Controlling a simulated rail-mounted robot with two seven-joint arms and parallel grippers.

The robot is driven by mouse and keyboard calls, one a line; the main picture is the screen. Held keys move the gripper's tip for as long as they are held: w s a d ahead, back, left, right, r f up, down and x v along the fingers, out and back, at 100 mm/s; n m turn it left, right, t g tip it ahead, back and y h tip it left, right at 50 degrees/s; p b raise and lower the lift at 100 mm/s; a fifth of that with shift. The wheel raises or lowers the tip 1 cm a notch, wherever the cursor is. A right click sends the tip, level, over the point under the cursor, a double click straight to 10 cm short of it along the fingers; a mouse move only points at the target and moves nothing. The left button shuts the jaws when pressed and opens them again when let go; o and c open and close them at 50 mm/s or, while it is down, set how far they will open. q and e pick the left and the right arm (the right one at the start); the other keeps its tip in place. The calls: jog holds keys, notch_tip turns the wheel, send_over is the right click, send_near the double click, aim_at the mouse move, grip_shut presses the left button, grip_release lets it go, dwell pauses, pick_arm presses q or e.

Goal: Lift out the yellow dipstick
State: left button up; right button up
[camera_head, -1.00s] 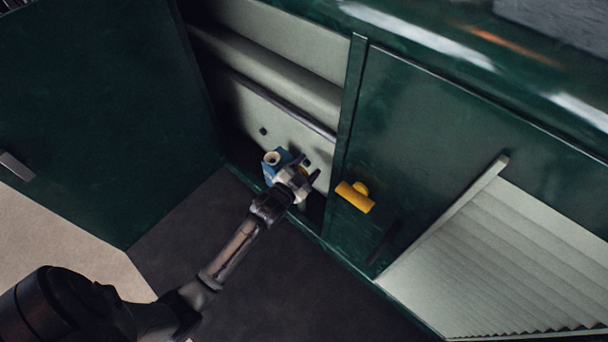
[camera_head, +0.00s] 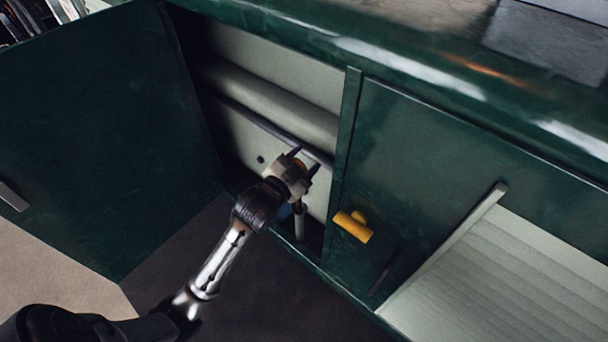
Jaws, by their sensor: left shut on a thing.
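My left gripper (camera_head: 304,165) is in front of the open compartment, shut on the yellow dipstick (camera_head: 300,164). Only a small yellow patch of the dipstick's top shows between the fingers; the rest is hidden by the gripper. My right gripper is not in view.
A green door (camera_head: 105,140) stands open on the left. A green panel with a yellow T-shaped handle (camera_head: 352,226) is close on the right of the opening. A pale ribbed panel (camera_head: 520,260) lies further right. Dark floor is clear below.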

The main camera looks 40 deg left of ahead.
pick_arm(q)
notch_tip(320, 180, up, 13)
jog(key=shift+r, duration=0.2)
dwell(0.3)
dwell(0.3)
